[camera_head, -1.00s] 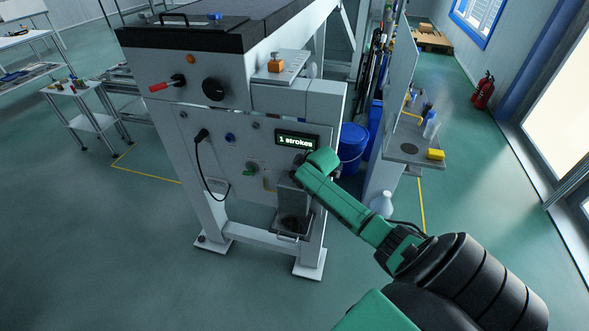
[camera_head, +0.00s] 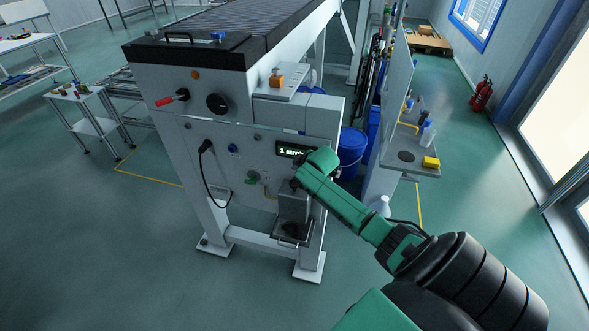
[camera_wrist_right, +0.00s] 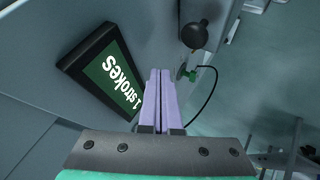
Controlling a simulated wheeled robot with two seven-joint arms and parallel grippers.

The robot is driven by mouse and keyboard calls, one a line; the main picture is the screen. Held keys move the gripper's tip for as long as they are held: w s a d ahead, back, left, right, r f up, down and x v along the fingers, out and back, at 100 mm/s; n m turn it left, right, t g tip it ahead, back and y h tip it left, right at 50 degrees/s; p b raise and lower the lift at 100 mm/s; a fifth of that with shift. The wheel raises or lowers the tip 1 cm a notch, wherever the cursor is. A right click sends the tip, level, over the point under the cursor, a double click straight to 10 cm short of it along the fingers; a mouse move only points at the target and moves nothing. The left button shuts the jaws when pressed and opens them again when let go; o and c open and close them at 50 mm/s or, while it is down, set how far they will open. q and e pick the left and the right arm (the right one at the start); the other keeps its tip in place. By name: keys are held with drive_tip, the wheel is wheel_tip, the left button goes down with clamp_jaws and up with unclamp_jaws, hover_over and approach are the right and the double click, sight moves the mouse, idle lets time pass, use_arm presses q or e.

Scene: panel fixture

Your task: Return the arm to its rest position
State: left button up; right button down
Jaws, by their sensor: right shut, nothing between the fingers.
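My right arm (camera_head: 345,206) reaches in from the lower right to the front of the panel fixture (camera_head: 240,165). Its green wrist end covers the right part of the lit display (camera_head: 297,151). In the wrist view my right gripper (camera_wrist_right: 158,75) has its two pale purple fingers together, with nothing between them. The display (camera_wrist_right: 112,75) reads "1 strokes" and lies just left of the fingers there. The fingers look apart from the panel, though the gap is hard to judge. In the head view the fingertips are hard to make out. My left gripper is not in view.
The panel carries a red-handled lever (camera_head: 172,98), a black knob (camera_head: 217,103) and a hanging black cable (camera_head: 205,180). A small tray (camera_head: 291,233) sits below the arm.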

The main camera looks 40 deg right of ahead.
drive_tip(key=shift+f, duration=0.1)
idle(0.6)
drive_tip(key=s+a+f+g+y, duration=0.15)
drive_tip(key=s+a+f, duration=0.3)
drive_tip(key=a, duration=0.45)
drive_tip(key=s+a+r+m+g, duration=0.2)
drive_tip(key=s+a, duration=0.4)
drive_tip(key=s, duration=0.5)
drive_tip(key=s+a+r+m+g, duration=0.25)
drive_tip(key=s+a, duration=0.35)
drive_tip(key=s, duration=0.5)
wheel_tip(320, 180, down, 28)
drive_tip(key=s+b, duration=0.2)
drive_tip(key=b, duration=0.4)
drive_tip(key=s+d+f+g+b, duration=0.2)
drive_tip(key=s+f+b, duration=0.2)
drive_tip(key=s+f, duration=1.2)
wheel_tip(320, 180, down, 4)
drive_tip(key=shift+s+d+f+n+y+b, duration=0.1)
drive_tip(key=shift+s+d+n+y+b, duration=0.2)
drive_tip(key=shift+s+d+n+y, duration=0.1)
